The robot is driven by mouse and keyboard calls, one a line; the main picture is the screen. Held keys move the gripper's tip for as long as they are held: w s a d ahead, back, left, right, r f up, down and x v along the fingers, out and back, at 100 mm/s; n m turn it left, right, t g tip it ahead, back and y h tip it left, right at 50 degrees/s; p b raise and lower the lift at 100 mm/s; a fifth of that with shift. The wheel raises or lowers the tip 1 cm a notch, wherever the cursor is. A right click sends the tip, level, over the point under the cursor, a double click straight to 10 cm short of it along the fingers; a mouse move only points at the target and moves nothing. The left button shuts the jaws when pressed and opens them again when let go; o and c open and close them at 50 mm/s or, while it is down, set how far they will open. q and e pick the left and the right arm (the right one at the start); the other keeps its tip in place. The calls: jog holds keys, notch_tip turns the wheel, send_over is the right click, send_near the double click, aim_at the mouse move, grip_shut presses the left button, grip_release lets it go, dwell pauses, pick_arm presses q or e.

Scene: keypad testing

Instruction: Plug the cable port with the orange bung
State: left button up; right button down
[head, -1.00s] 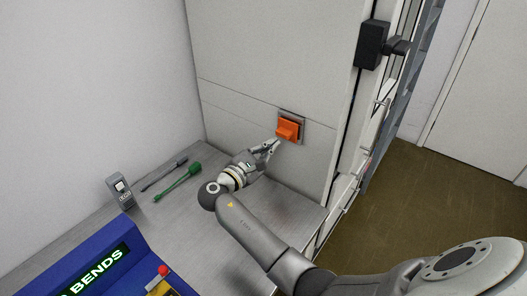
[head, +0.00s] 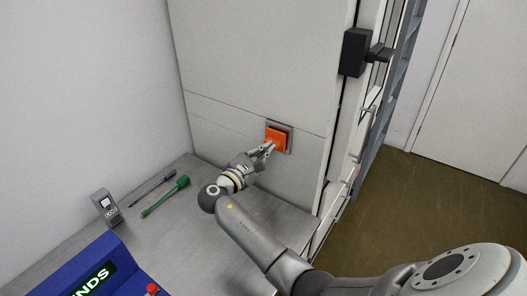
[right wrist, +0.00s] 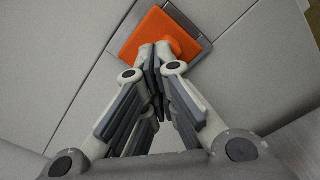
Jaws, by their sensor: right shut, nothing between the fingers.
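The orange bung (head: 276,133) sits in the grey square frame of the cable port (head: 289,141) in the pale wall panel. In the right wrist view the bung (right wrist: 150,28) fills most of the frame (right wrist: 198,20), with a grey strip bare at its right. My right gripper (head: 269,148) is shut and empty. Its closed fingertips (right wrist: 158,52) overlap the lower part of the bung and look to be against it; exact contact is hard to tell. They hide part of its raised grip. How deep the bung sits cannot be told. My left gripper is not in view.
Below the panel is a grey worktop (head: 190,240). On it are a green-handled tool (head: 168,194), a dark slim tool (head: 150,186), a small grey device (head: 105,208) and a blue console (head: 95,270). A black latch (head: 356,52) juts out at the right.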

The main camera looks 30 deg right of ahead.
jog(key=shift+w+d, duration=0.1)
jog(key=shift+d, duration=0.15)
jog(key=p+v, duration=0.1)
jog(key=v, duration=1.4)
